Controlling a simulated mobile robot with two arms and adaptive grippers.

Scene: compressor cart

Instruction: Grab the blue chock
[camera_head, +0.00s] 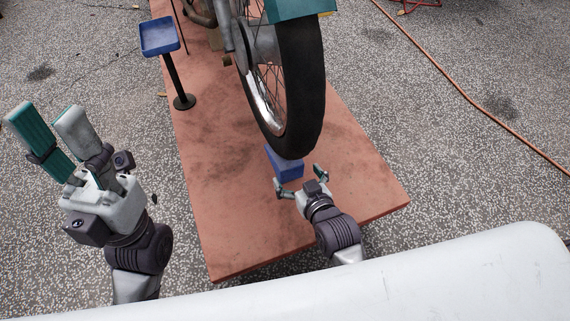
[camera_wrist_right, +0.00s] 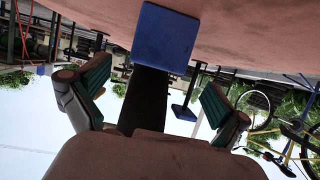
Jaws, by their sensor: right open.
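The blue chock (camera_head: 286,166) is a small block on the reddish platform, at the underside of the motorcycle's front tire (camera_head: 301,90). My right gripper (camera_head: 297,175) is open just in front of the chock, with its fingers spread on either side of the chock's near end. In the right wrist view, which is upside down, the chock (camera_wrist_right: 165,38) shows ahead of and between the open fingers (camera_wrist_right: 155,90); I see no finger contact. My left gripper (camera_head: 43,112) is raised at the left, open and empty, away from the chock.
The reddish platform (camera_head: 225,220) lies on speckled ground. A blue tray on a black stand (camera_head: 160,35) stands at its left edge. An orange hose (camera_head: 470,100) runs over the ground at the right. The platform's front left is clear.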

